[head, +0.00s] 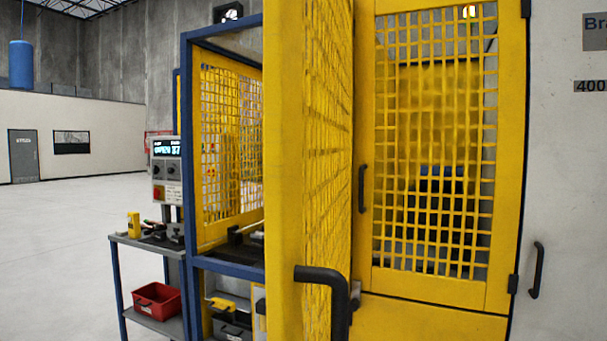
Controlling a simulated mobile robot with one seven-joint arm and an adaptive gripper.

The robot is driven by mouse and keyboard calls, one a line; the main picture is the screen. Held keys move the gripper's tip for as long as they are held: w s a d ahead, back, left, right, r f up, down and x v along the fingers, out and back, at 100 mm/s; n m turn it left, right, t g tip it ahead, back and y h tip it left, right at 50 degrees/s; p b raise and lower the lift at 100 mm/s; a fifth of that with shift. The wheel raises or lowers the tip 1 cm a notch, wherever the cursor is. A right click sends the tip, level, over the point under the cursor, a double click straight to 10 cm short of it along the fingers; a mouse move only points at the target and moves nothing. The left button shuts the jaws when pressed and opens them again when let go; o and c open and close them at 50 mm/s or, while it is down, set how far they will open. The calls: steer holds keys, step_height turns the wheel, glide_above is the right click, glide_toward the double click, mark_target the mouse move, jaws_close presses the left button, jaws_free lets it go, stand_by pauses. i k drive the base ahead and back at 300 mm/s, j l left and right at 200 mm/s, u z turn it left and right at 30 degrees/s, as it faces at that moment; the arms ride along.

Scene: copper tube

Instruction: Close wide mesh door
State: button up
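A yellow mesh door (328,150) stands swung out toward me in the middle of the head view, seen at a steep angle. A black bar handle (322,280) is on its near side, low in the view. A second yellow mesh door (436,285) to its right faces me and looks shut, with a black handle (362,188) at its left edge and hinges on its right. I cannot tell for certain which door is the wide one. My gripper and arm are not in view.
A blue-framed enclosure (188,150) is open left of the swung-out door. A control panel (167,172) stands beside it, above a side table (128,239) with a red bin (157,301) on its lower shelf. A white cabinet (565,180) stands right. Floor (60,250) at left is clear.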

mark_target(286, 109)
steer(key=k+j+z, duration=0.1)
steer(key=z, duration=0.3)
steer(key=k+z, duration=0.3)
steer(key=z, duration=0.15)
steer(key=i+j+u, duration=0.1)
steer(key=j, duration=0.15)
steer(key=k+l+z, duration=0.1)
steer(key=l, duration=0.2)
